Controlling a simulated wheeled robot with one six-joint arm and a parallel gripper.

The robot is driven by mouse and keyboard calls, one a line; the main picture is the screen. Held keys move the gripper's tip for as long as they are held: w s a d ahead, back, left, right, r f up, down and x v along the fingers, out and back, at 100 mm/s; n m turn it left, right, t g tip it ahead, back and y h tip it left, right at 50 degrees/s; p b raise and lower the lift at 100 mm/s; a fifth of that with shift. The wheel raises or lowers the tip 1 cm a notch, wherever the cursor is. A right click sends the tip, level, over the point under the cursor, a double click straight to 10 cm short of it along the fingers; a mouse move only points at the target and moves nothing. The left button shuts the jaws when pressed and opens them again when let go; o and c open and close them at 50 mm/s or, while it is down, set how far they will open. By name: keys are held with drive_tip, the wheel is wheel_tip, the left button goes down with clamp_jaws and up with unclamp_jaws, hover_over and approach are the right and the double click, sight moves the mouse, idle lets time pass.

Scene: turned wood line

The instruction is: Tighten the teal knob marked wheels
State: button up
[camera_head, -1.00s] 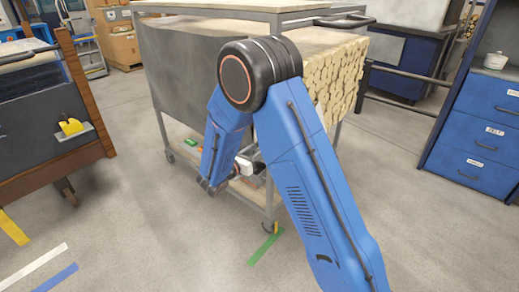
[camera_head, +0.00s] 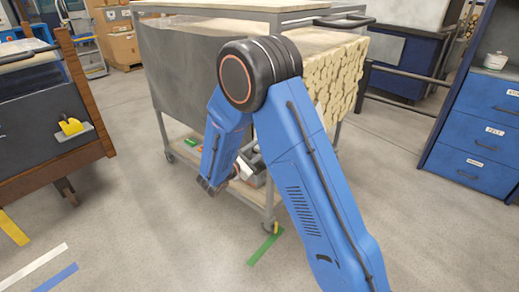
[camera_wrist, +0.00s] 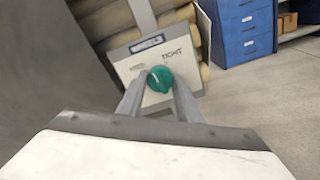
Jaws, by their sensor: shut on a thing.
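The teal knob (camera_wrist: 161,76) sits on a pale square panel (camera_wrist: 184,53) in the wrist view. "TIGHT" is printed to its upper right; a fainter marking at its upper left is too blurred to read. A small dark-framed label (camera_wrist: 146,43) above is also unreadable. My gripper (camera_wrist: 159,87) has one finger at each side of the knob and is shut on it. Which way the knob points is hard to tell. In the head view my arm reaches down to the cart's lower corner, and the knob cannot be made out there.
The cart (camera_head: 180,70) carries a stack of pale round wood pieces (camera_head: 340,75). A cart with a wooden edge (camera_head: 92,80) stands at the left. Blue drawers (camera_head: 480,130) stand at the right.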

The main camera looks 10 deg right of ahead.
drive_tip(key=m, duration=1)
drive_tip(key=shift+f+m, duration=0.1)
drive_tip(key=shift+m, duration=0.2)
drive_tip(key=shift+s, duration=0.1)
idle(0.3)
drive_tip(key=o, duration=1)
drive_tip(key=shift+o, duration=0.2)
drive_tip(key=v, duration=1.7)
drive_tip(key=shift+a, duration=0.2)
drive_tip(key=shift+s, duration=0.1)
